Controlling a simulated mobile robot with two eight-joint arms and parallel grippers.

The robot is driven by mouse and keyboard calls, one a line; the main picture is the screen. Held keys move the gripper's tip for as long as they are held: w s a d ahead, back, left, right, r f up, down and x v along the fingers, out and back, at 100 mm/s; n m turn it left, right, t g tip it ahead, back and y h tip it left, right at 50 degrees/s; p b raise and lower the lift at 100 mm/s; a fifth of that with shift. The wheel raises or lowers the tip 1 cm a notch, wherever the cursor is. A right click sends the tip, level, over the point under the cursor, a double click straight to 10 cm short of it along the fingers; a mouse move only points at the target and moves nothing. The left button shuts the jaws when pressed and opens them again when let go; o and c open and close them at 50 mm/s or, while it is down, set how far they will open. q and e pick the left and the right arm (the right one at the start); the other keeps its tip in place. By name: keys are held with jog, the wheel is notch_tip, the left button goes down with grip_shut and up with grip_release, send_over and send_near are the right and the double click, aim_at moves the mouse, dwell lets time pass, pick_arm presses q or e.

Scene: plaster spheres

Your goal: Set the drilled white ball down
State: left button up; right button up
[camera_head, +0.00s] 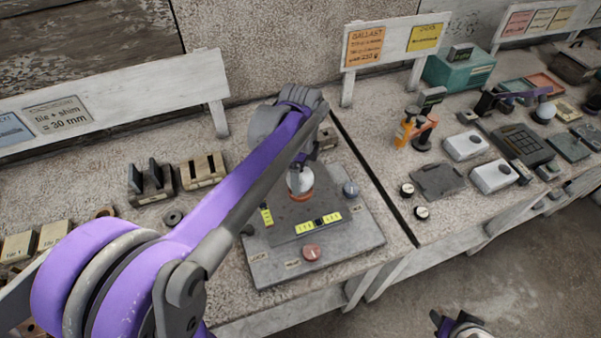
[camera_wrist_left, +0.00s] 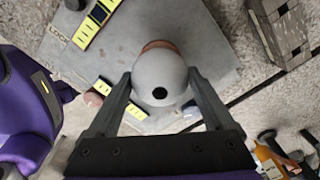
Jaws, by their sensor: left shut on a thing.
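The drilled white ball (camera_wrist_left: 158,70) is between the two dark fingers of my left gripper (camera_wrist_left: 160,82), which is shut on it. Its dark round hole faces the wrist camera. In the head view the ball (camera_head: 300,181) shows beneath my purple left arm, over an orange-brown ring (camera_head: 301,196) on a grey plate (camera_head: 350,235). The ring also shows behind the ball in the wrist view (camera_wrist_left: 158,45). I cannot tell whether ball and ring touch. A purple and grey part of mine shows at the head view's bottom edge; its jaws are unclear.
The plate carries yellow strips (camera_head: 318,224), a red knob (camera_head: 311,252) and a grey-blue knob (camera_head: 350,188). Wooden and dark slotted blocks (camera_head: 202,170) stand to the left. Across a dark gap, the right bench holds an orange-and-dark device (camera_head: 408,130) and white boxes (camera_head: 465,146).

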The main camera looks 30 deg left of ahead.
pick_arm(q)
jog(key=shift+f+b, duration=0.35)
jog(key=shift+f, duration=0.4)
jog(key=o, duration=1.3)
jog(key=shift+r, duration=0.15)
notch_tip(320, 180, up, 4)
jog(key=shift+f+p, duration=0.1)
jog(key=shift+p, duration=1)
jog(key=shift+d, duration=0.15)
